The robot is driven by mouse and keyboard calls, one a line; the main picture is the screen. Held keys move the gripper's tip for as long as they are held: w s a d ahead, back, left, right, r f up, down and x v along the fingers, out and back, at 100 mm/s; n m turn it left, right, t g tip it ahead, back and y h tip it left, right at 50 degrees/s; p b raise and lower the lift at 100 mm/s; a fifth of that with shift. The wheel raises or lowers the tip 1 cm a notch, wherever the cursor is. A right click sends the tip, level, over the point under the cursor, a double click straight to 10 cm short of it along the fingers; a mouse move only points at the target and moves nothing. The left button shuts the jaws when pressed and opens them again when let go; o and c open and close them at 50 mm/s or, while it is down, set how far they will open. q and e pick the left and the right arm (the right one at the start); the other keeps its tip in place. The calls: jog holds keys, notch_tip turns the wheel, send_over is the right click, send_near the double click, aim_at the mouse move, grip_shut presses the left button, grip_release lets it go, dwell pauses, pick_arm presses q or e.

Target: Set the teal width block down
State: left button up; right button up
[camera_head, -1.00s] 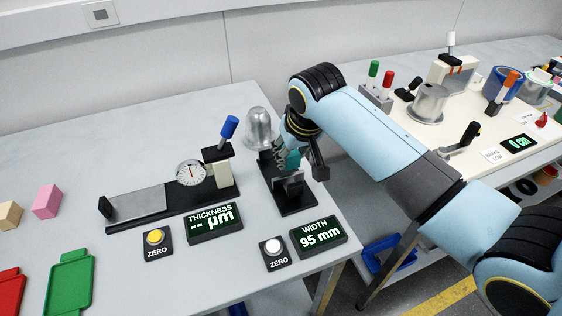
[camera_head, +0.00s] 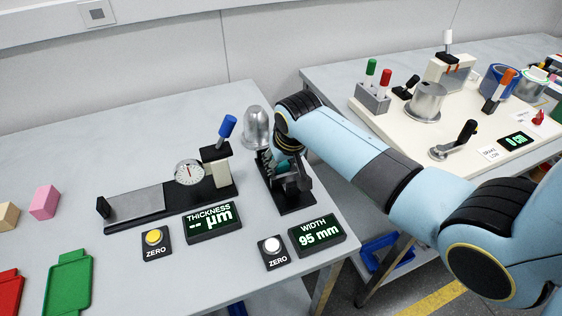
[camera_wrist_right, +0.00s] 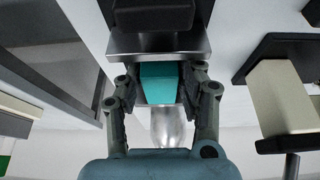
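The teal width block (camera_wrist_right: 158,83) sits between the two fingers of my right gripper (camera_wrist_right: 160,78) in the right wrist view, with the fingertips close against its sides. I see the gripper as shut on it. In the head view, my right gripper (camera_head: 290,178) is low over the black width gauge stand (camera_head: 297,205), and only a bit of teal shows there. A metal plate of the gauge (camera_wrist_right: 150,43) is right by the block in the wrist view; whether they touch is unclear. My left gripper is out of view.
The width display (camera_head: 317,233) reads 95 mm. A silver dome (camera_head: 256,126) stands close behind the gripper. The thickness gauge (camera_head: 165,200) is to the left. A green tray (camera_head: 70,285) and a pink block (camera_head: 44,203) are farther left. Another bench (camera_head: 340,85) stands right.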

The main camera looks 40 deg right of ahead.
jog(key=o, duration=0.3)
jog(key=shift+r, duration=0.1)
jog(key=v, duration=1.2)
jog(key=shift+s+p, duration=0.1)
jog(key=shift+p, duration=0.25)
